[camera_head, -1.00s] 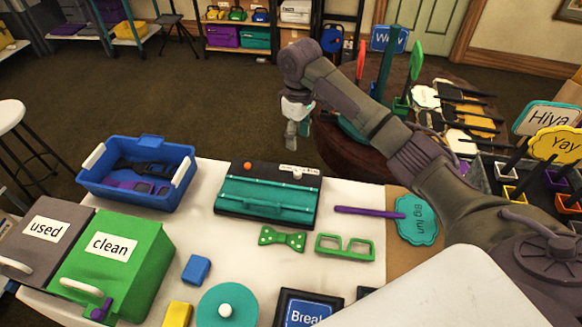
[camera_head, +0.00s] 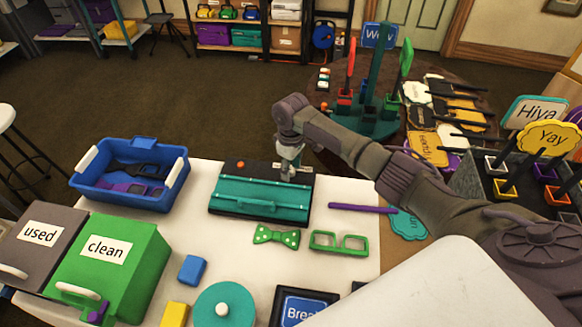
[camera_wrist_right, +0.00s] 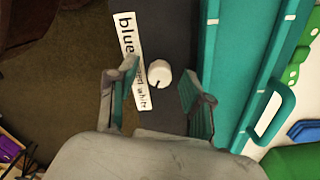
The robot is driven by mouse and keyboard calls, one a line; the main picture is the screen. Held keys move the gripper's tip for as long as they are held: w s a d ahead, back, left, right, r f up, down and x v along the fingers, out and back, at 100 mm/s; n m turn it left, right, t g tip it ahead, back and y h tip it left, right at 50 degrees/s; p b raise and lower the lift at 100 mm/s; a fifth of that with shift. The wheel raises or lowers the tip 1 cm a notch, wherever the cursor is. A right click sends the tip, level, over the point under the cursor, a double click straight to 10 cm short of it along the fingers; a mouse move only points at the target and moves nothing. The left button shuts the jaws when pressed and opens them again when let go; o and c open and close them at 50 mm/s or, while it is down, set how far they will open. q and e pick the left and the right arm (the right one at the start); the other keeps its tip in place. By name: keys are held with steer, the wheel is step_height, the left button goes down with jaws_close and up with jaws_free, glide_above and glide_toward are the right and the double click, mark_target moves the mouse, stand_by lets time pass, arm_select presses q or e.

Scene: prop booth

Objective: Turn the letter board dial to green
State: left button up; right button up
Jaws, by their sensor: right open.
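The letter board (camera_head: 228,223) is a dark panel with a teal case and handle, lying at the back of the white table. An orange knob (camera_head: 240,165) is at its back left. The dial (camera_wrist_right: 159,73) is a small round white knob with a black mark facing lower left in the right wrist view. A white label (camera_wrist_right: 127,38) beside it reads "blue" and "white"; a word between is partly hidden by a finger. My right gripper (camera_head: 288,174) is open over the board's back right, its fingertips (camera_wrist_right: 158,82) on either side of the dial, apart from it. My left gripper is not in view.
A blue bin (camera_head: 128,195) stands left of the board. A round brown table (camera_head: 330,68) with sign props stands behind my right arm.

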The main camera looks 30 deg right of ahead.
jaws_close()
steer(key=shift+r+m+p, duration=0.2)
steer(key=shift+m+p, duration=0.2)
steer(key=shift+p, duration=0.25)
steer(key=m+p, duration=0.4)
steer(key=shift+r, duration=0.1)
steer(key=m+p, duration=0.3)
steer(key=shift+f+m+p, duration=0.2)
steer(key=shift+m+p, duration=0.7)
steer(key=shift+m, duration=1.3)
jaws_free()
